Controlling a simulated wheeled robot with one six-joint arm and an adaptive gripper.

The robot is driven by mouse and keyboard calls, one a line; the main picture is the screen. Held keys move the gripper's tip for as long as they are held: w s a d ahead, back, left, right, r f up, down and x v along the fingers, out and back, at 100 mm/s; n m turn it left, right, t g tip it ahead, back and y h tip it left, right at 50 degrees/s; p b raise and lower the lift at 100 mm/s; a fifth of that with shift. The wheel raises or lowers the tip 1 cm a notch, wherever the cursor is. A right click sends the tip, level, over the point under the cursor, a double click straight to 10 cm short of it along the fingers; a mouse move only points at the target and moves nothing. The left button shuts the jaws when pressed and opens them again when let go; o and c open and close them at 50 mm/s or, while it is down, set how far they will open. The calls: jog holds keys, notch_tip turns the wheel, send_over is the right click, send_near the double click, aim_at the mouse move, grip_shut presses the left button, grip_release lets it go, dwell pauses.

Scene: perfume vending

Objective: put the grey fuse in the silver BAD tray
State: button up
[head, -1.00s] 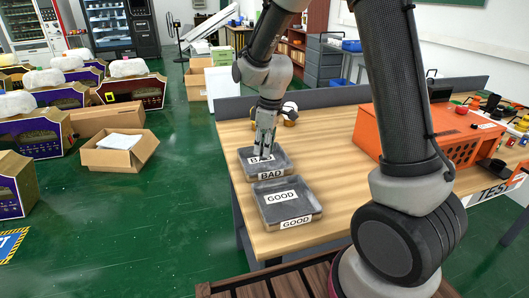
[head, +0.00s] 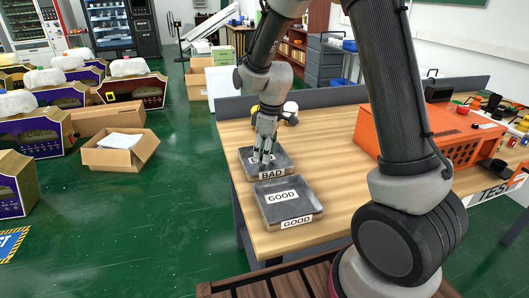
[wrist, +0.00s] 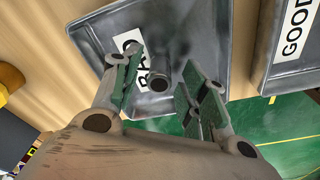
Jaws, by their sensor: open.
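The silver BAD tray (head: 284,157) is on the wooden table, behind the GOOD tray; it also shows in the wrist view (wrist: 95,48). My gripper (head: 265,164) points down into the BAD tray. In the wrist view my gripper (wrist: 158,92) has its two fingers spread apart. The grey fuse (wrist: 158,82), a short cylinder with a dark round end, shows between the fingers, over the tray floor and beside the BAD label. I see a gap on both sides of it. Whether it rests on the tray floor is hard to tell. I cannot make it out in the head view.
The silver GOOD tray (head: 262,209) stands just in front of the BAD tray near the table's left edge. An orange box (head: 456,144) stands to the right, with small coloured parts beyond it. The wooden table (head: 342,170) between trays and box is clear.

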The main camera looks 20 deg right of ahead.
notch_tip(320, 180, up, 11)
jog(key=d, duration=0.1)
jog(key=s+d+r+m+t, duration=0.2)
jog(key=s+d+r+m, duration=0.3)
jog(key=s+d+r, duration=0.5)
jog(key=s+d+m, duration=0.2)
jog(key=s+m, duration=0.1)
jog(key=s, duration=0.5)
jog(key=s+d+m+t+h, duration=0.1)
jog(key=s+d+m, duration=0.1)
jog(key=s, duration=0.6)
jog(key=shift+s+f+m, duration=0.15)
jog(key=shift+f+m, duration=0.1)
jog(key=shift+m, duration=0.35)
